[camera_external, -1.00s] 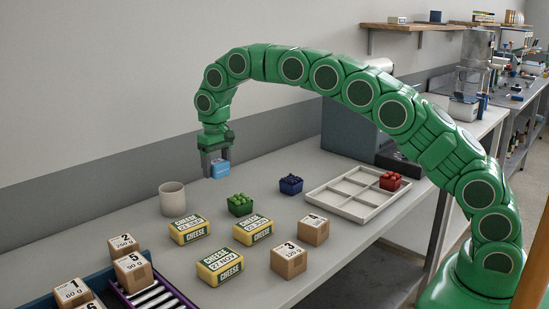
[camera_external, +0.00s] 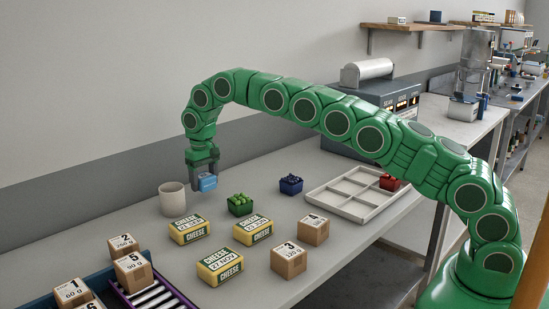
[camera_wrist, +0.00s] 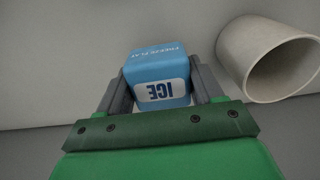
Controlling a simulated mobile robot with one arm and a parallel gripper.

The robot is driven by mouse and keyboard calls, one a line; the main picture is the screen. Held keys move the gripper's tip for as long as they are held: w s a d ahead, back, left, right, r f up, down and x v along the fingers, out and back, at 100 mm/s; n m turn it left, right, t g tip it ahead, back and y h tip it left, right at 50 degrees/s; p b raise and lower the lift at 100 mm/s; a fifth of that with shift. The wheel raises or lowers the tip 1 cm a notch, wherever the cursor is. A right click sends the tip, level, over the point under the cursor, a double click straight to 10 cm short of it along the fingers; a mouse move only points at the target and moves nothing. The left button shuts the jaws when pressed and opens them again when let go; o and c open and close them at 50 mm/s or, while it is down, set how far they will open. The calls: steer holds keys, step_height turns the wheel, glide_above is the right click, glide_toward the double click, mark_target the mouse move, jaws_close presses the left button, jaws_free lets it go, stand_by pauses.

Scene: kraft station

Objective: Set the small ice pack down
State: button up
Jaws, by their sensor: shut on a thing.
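The small ice pack (camera_external: 207,182) is a light blue block. In the wrist view the ice pack (camera_wrist: 157,72) shows a white label reading ICE. My gripper (camera_external: 203,170) is shut on it, with one grey finger on each side. In the wrist view my gripper (camera_wrist: 154,92) points along the pack from below. The pack hangs low near the back of the table (camera_external: 165,262), just right of the beige cup. I cannot tell whether its underside touches the table.
A beige cup (camera_external: 173,200) stands close beside the pack; it also shows in the wrist view (camera_wrist: 262,62). Green (camera_external: 240,205) and dark blue (camera_external: 291,185) fruit punnets, cheese packs (camera_external: 190,229), numbered boxes (camera_external: 314,230) and a divided tray (camera_external: 352,206) stand around.

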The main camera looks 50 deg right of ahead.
mark_target(203, 175)
steer(key=shift+w+f, duration=0.1)
steer(key=shift+f, duration=0.05)
steer(key=shift+w+f, duration=0.1)
steer(key=shift+f, duration=0.1)
steer(key=shift+a+f, duration=0.1)
steer(key=shift+f, duration=1.35)
steer(key=shift+f, duration=0.1)
steer(key=o, duration=1.1)
steer(key=shift+r, duration=3.9)
